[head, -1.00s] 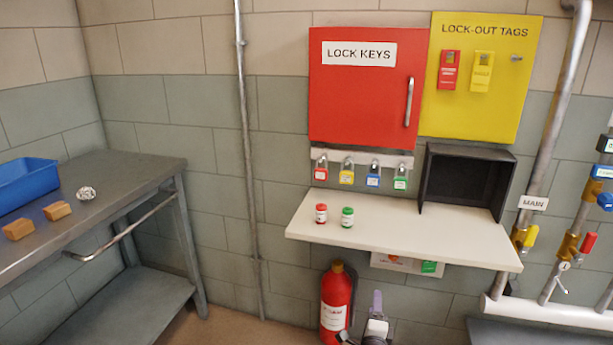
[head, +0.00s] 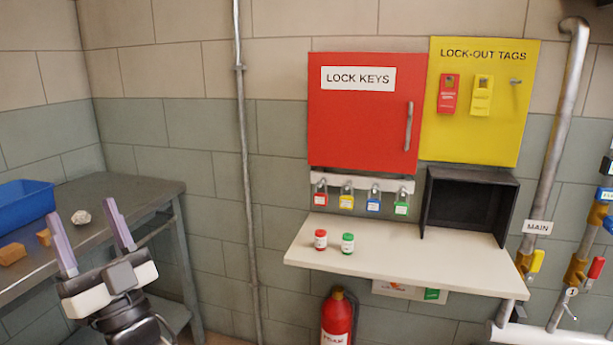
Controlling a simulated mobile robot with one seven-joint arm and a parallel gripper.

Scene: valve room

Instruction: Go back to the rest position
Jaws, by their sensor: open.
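My gripper (head: 90,236) is at the lower left of the head view, in front of the grey metal bench. Its two pale purple fingers point up and stand wide apart, with nothing between them. It appears clear of the bench and of the things on it, though its exact distance from them is hard to tell.
The metal bench (head: 150,192) holds a blue bin (head: 24,205), a crumpled silver ball (head: 81,218) and tan blocks (head: 12,254). A fire extinguisher (head: 338,315) stands below.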

